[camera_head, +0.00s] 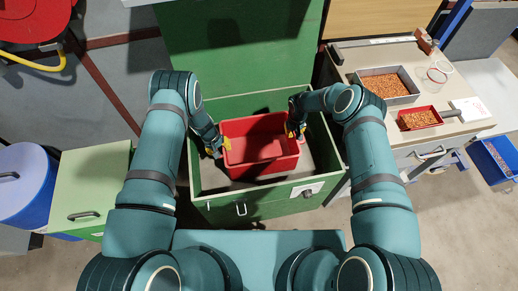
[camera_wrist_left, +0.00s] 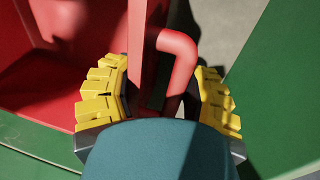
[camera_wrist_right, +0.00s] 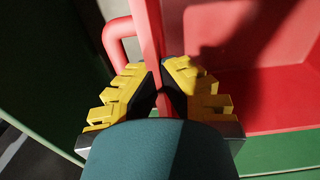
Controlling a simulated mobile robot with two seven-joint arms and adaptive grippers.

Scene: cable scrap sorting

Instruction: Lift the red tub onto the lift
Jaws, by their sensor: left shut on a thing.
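The red tub (camera_head: 262,160) is inside an open green box (camera_head: 213,193), between my two grippers; I cannot tell if it touches the floor of the box. My left gripper (camera_head: 219,147) is at the tub's left side. In the left wrist view its yellow fingers (camera_wrist_left: 165,100) are shut around the tub's side wall and red handle (camera_wrist_left: 180,55). My right gripper (camera_head: 295,130) is at the tub's right side. In the right wrist view its fingers (camera_wrist_right: 158,90) stand close on either side of the tub wall; the handle (camera_wrist_right: 112,38) shows beyond one finger. I cannot identify the lift.
At right, a workbench (camera_head: 395,142) holds a grey tray (camera_head: 388,97) and a small red tray (camera_head: 437,121), both with copper-coloured bits, and clear cups (camera_head: 436,78). A blue bin (camera_head: 492,160) stands far right. A green cabinet (camera_head: 85,180) and blue drum (camera_head: 25,185) stand left.

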